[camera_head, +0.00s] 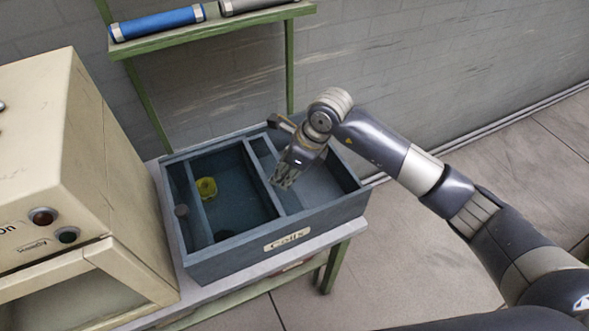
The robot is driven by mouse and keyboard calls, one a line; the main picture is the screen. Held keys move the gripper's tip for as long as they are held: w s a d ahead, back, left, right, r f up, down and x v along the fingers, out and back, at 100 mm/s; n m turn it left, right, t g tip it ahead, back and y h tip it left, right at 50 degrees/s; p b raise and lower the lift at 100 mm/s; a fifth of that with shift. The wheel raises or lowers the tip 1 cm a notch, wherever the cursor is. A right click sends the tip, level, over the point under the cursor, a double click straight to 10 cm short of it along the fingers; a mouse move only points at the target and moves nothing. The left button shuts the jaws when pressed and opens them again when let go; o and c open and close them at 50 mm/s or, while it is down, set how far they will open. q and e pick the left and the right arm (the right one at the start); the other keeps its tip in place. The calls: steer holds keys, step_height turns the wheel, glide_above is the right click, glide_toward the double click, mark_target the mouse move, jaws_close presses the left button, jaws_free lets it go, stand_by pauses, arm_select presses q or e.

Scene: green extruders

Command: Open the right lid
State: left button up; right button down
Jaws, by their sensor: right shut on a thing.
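No lid can be made out for certain in the head view. A blue-grey wooden box (222,260) with a label on its front stands on a table, open at the top and split by dividers. My right gripper (284,183) points down into the box, by the divider right of its wide middle compartment. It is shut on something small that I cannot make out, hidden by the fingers. My left gripper is not in view.
A yellow ring-shaped piece (206,188) lies in the box. A cream machine (75,160) with buttons stands close on the left. A green shelf (215,28) with a blue cylinder (158,23) is above, at the wall. The floor (400,235) at right is clear.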

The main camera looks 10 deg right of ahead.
steer(key=c, duration=1.3)
jaws_free()
steer(key=v, duration=1.2)
